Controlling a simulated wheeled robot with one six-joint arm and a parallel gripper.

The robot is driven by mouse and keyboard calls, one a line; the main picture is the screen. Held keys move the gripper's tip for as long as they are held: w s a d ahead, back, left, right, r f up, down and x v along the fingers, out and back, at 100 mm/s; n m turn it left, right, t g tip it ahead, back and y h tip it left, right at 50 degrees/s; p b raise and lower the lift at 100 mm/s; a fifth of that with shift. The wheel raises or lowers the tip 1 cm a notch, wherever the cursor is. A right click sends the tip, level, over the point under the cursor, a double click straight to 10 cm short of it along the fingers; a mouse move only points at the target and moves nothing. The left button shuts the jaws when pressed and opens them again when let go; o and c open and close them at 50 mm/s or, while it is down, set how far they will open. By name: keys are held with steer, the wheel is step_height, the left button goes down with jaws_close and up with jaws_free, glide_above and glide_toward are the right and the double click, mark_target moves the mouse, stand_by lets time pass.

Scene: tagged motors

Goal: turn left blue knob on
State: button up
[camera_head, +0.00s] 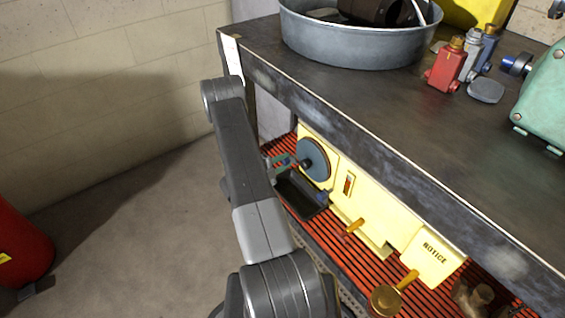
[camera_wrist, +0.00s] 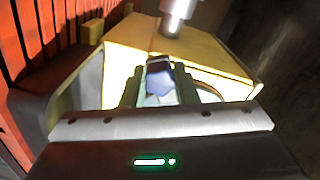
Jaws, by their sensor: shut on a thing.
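A yellow machine (camera_head: 385,208) with a "NOTICE" plate sits on the red slatted shelf under the bench. At its left end is a blue-grey disc (camera_head: 313,160) with a dark hub. My gripper (camera_head: 284,162) is at the left of this disc, partly hidden by my arm. In the wrist view, its green fingers are shut on a small light-blue lobed piece, which looks like the blue knob (camera_wrist: 160,88), close against a yellow surface (camera_wrist: 120,60). The knob's turned position cannot be told.
The dark bench top (camera_head: 400,95) overhangs the shelf. A red cylinder (camera_head: 20,245) stands at left. The floor between is clear.

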steer(key=o, duration=1)
steer(key=p+v, duration=0.1)
steer(key=v, duration=1.3)
steer(key=shift+s+p, duration=0.2)
steer(key=shift+p, duration=0.2)
steer(key=b+x, duration=0.1)
steer(key=x, duration=1.3)
steer(key=shift+w+b, duration=0.2)
steer(key=shift+b, duration=0.2)
